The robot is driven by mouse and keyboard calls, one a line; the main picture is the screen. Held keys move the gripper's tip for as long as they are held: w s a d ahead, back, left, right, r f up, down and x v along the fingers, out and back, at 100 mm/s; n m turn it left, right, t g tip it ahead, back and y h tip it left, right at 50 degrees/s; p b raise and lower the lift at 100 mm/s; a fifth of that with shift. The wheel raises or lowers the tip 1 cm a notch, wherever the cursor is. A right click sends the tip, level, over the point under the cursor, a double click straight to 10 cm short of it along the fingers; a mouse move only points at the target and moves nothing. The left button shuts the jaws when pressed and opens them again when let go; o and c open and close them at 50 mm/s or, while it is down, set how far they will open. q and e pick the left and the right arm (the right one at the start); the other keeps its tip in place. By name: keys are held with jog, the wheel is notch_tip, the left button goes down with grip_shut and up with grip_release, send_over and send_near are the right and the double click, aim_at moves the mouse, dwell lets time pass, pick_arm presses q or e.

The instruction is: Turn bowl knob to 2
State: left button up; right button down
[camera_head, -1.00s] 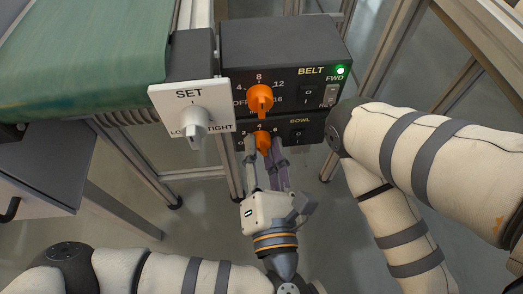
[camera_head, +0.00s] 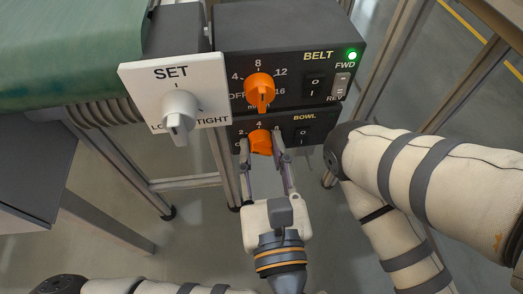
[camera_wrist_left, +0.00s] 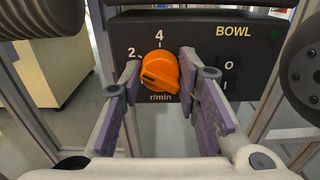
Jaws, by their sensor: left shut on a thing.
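The orange bowl knob (camera_head: 260,141) sits on the front of the lower black box, the BOWL panel (camera_head: 310,133). My left gripper (camera_head: 262,146) reaches up from below and is shut on the knob, with one finger on each side, as the left wrist view also shows (camera_wrist_left: 160,82). My right gripper is out of view.
Above is the BELT panel (camera_head: 315,90) with its own orange knob (camera_head: 259,91) and a green light. A white SET plate (camera_head: 210,78) with a grey-white knob (camera_head: 179,112) stands close at left. A green conveyor belt (camera_head: 70,45) is at upper left.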

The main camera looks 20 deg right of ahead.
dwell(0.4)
pick_arm(q)
jog(key=o, duration=1.2)
jog(key=shift+c, duration=0.2)
jog(key=v, duration=0.7)
jog(key=shift+s, duration=0.3)
